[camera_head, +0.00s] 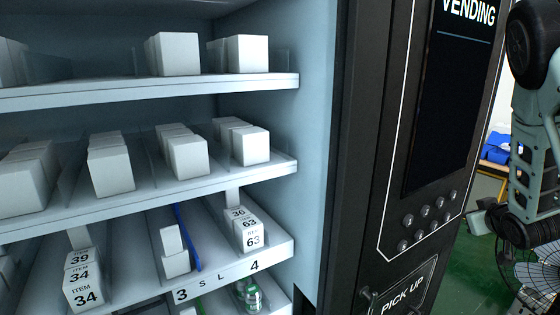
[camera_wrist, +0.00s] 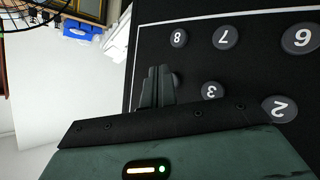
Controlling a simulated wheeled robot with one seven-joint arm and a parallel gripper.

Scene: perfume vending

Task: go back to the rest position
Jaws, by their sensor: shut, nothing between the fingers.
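My gripper (camera_head: 474,221) is at the right of the head view, just right of the vending machine's keypad. In the wrist view my gripper (camera_wrist: 158,72) shows its two fingers together, shut and empty, in front of the black panel. The keypad (camera_head: 425,215) has several round buttons. In the wrist view its digits appear upside down, with the 8 button (camera_wrist: 179,37), the 7 button (camera_wrist: 225,36) and the 3 button (camera_wrist: 212,91) near the fingers. One button is partly hidden behind the fingers. I cannot tell whether the fingertips touch the panel.
The vending machine's shelves (camera_head: 150,96) hold several white boxes, some labelled 34 and 63. A dark screen (camera_head: 452,100) sits above the keypad, and a pick-up hatch (camera_head: 400,297) below it. A fan (camera_head: 538,275) and a blue object (camera_head: 497,147) are at the right.

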